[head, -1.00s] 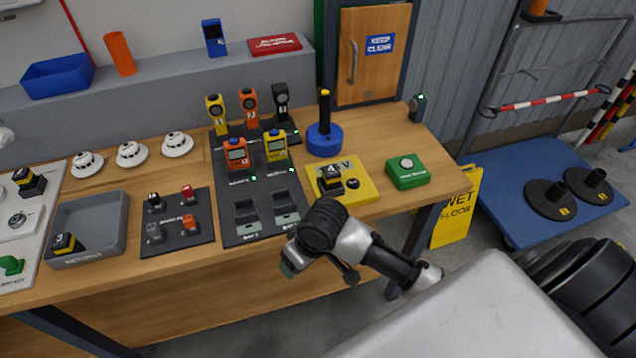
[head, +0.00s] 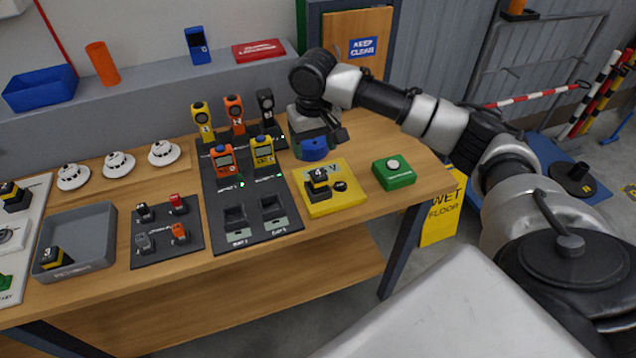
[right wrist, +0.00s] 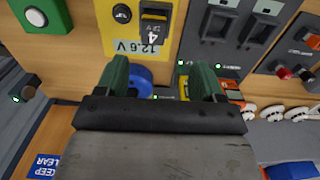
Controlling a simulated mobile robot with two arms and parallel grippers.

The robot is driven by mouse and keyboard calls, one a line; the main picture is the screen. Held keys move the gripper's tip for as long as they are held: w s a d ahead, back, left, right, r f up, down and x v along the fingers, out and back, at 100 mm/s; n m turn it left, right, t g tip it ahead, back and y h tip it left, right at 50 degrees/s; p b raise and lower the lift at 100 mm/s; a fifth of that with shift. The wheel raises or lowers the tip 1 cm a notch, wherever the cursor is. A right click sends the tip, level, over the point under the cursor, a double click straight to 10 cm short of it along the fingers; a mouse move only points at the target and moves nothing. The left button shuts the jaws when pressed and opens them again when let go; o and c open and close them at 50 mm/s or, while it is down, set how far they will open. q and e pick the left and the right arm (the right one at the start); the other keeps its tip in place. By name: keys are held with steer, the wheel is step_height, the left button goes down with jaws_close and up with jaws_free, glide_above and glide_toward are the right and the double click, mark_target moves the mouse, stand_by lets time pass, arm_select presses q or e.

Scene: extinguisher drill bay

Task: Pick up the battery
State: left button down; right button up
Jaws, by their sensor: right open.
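A black and yellow battery marked 4 (head: 318,183) sits on the yellow pad (head: 345,204); it also shows in the right wrist view (right wrist: 154,22), beyond my fingers. A similar block marked 3 (head: 54,257) lies in the grey tray (head: 107,245), and another (head: 12,194) is on the white board at the far left. My right gripper (head: 320,138) is open and empty, over the blue round base (head: 314,150) behind the yellow pad. Its spread fingers (right wrist: 160,85) show in the right wrist view. The gripper hides the post on the blue base.
A green button box (head: 394,173) stands right of the yellow pad. A dark charger panel (head: 250,222) with two empty bays and upright yellow, orange and black devices is to its left. The table's front right is clear.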

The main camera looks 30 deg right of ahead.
mark_target(318, 174)
step_height(318, 174, down, 5)
steer(key=shift+d+p, duration=0.15)
steer(key=shift+p, duration=0.2)
steer(key=shift+d+f+p, duration=0.15)
steer(key=shift+f+p, duration=0.15)
steer(key=shift+f, duration=0.3)
steer(key=f, duration=0.3)
steer(key=f+p, duration=0.1)
steer(key=shift+s+d+f, duration=0.1)
steer(key=shift+d+f, duration=0.1)
steer(key=shift+d, duration=0.05)
steer(key=shift+c, duration=0.3)
steer(key=shift+r, duration=0.1)
steer(key=c, duration=1.1)
